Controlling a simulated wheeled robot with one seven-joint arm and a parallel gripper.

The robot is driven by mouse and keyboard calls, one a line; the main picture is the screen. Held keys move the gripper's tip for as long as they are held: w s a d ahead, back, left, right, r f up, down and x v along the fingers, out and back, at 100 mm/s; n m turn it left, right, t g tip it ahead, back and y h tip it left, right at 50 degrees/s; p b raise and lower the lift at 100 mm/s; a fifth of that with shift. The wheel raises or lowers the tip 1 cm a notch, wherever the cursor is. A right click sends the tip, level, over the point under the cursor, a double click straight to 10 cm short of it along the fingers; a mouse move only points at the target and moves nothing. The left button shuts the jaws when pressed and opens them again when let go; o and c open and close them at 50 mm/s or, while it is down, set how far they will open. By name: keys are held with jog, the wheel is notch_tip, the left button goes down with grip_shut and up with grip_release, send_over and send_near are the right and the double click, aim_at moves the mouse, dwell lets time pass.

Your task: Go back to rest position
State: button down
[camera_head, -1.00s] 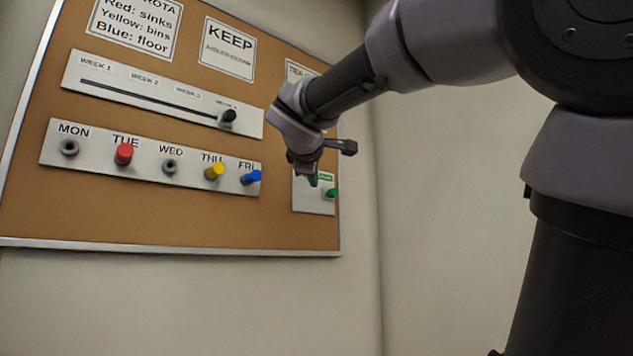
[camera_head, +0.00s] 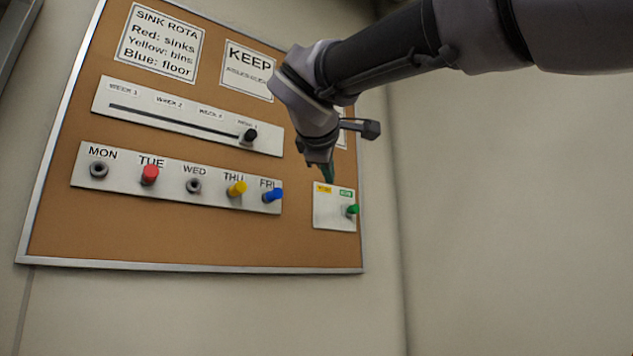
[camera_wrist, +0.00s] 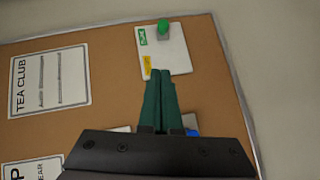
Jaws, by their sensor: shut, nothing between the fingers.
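My gripper (camera_head: 327,172) is in front of the right part of the cork board (camera_head: 180,237), above the small white panel (camera_head: 333,217) with yellow and green labels and a green knob (camera_head: 352,209). In the wrist view my gripper (camera_wrist: 160,73) shows two green fingers close together, with nothing between them. The white panel (camera_wrist: 177,48) and green knob (camera_wrist: 164,26) lie beyond the fingertips there. The gripper looks apart from the knob.
The board holds a slider (camera_head: 248,136) at the right end of its track, and a weekday strip (camera_head: 125,180) with red (camera_head: 149,174), yellow (camera_head: 236,188) and blue (camera_head: 272,195) pegs. Paper notices hang above. Plain wall (camera_head: 500,220) on the right is clear.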

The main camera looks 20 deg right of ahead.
dwell(0.3)
jog(key=d+f+m+g+y, duration=0.2)
jog(key=f+m, duration=0.5)
jog(key=f, duration=0.8)
jog(key=s+d+f+m+g+y, duration=0.1)
jog(key=f+m+g+y, duration=0.4)
jog(key=f, duration=1.1)
jog(key=d+m+y, duration=0.1)
jog(key=m+y, duration=0.1)
jog(key=shift+d+f+m, duration=0.15)
jog(key=shift+d+m, duration=0.2)
jog(key=shift+m, duration=0.05)
